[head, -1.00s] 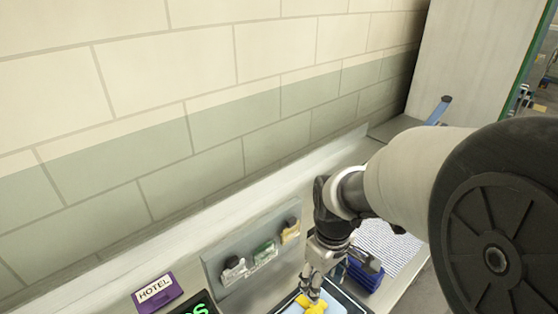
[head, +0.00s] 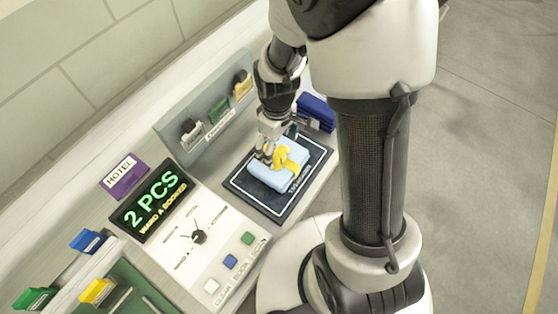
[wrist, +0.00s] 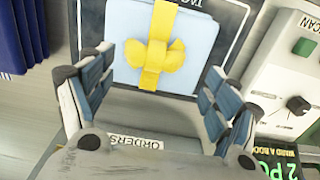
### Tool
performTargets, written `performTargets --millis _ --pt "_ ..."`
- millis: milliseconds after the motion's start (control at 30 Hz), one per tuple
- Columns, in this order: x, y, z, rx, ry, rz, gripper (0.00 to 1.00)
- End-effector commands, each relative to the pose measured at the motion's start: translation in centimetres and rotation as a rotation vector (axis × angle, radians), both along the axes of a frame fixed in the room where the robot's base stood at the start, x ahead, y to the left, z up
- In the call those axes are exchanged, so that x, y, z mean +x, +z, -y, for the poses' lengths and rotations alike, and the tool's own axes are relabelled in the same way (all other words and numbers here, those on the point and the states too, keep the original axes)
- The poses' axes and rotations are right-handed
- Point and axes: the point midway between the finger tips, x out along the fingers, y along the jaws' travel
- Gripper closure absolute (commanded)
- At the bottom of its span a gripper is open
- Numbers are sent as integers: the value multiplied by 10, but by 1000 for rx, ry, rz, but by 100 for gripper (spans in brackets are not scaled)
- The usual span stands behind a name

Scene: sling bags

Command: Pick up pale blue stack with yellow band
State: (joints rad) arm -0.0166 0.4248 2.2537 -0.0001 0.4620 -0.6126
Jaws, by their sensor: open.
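The pale blue stack (head: 262,171) lies on a dark mat (head: 253,198) with a light border, and a yellow band (head: 287,157) with a bow is tied around it. In the wrist view the stack (wrist: 194,52) and its yellow bow (wrist: 155,62) show at the top, beyond the fingertips. My gripper (head: 268,152) is close over the stack's left end in the head view. In the wrist view my gripper (wrist: 155,95) is open, its two fingers wide apart with nothing between them. Whether the fingers touch the stack cannot be told.
A dark blue folded stack (head: 317,112) sits just behind the mat. A grey rack (head: 205,120) with several small items stands along the wall. A "2 PCS" display (head: 154,203), a panel with a dial (head: 205,240) and a purple hotel sign (head: 124,176) are at left.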

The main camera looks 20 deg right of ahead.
Motion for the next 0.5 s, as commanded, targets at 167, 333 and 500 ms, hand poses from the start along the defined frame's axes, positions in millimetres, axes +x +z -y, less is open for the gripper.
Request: performTargets --millis 167,333,500 --pt "2 -26 5 0 -2 -4 18" --pt "3 -47 7 0 -1 -4 18" --pt "4 -51 6 -1 0 -1 18"
